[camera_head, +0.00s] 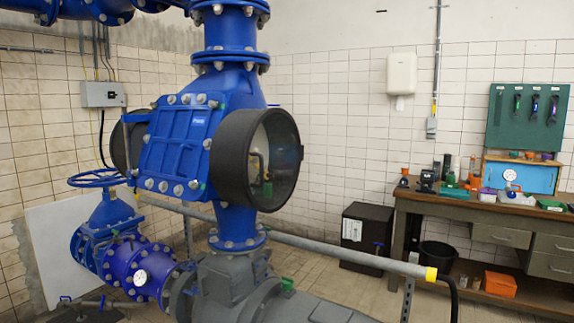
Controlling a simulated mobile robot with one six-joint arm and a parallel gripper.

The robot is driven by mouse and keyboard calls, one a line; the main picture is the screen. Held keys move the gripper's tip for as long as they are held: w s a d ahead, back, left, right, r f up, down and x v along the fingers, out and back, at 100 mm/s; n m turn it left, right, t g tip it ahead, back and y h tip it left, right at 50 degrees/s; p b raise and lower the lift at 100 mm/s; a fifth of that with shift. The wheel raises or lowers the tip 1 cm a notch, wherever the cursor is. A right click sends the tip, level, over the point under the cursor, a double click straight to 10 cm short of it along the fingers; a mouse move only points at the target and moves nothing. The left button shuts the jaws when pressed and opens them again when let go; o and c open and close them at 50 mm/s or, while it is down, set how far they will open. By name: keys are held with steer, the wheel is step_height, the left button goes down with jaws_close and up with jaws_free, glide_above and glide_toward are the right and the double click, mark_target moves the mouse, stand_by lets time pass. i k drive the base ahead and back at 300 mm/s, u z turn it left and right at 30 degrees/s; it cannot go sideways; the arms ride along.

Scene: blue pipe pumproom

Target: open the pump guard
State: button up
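The blue pump body (180,143) stands upright in the pipework left of centre, with a bolted plate on its front. A short, wide black cylinder (232,163) sticks out on its right side, its round end facing right. This may be the pump guard. Inside its rim a pale face with a small dark handle (257,167) and a green-tipped part shows. I cannot tell whether a clear cover lies across that round end. A second dark round part (127,143) is partly hidden behind the pump body. My gripper is not in view.
A grey rail with a yellow end (431,274) runs across below the pump. A blue handwheel valve (98,178) stands left. A workbench (480,212) with tools and a black cabinet (366,236) stand right. Tiled floor lies clear between rail and cabinet.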

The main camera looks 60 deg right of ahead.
mark_target(245, 163)
steer(key=u, duration=0.6)
steer(key=k, duration=0.1)
steer(key=z, duration=2.3)
steer(key=k, duration=0.9)
steer(key=u, duration=0.1)
steer(key=i, duration=0.8)
steer(key=u, duration=0.05)
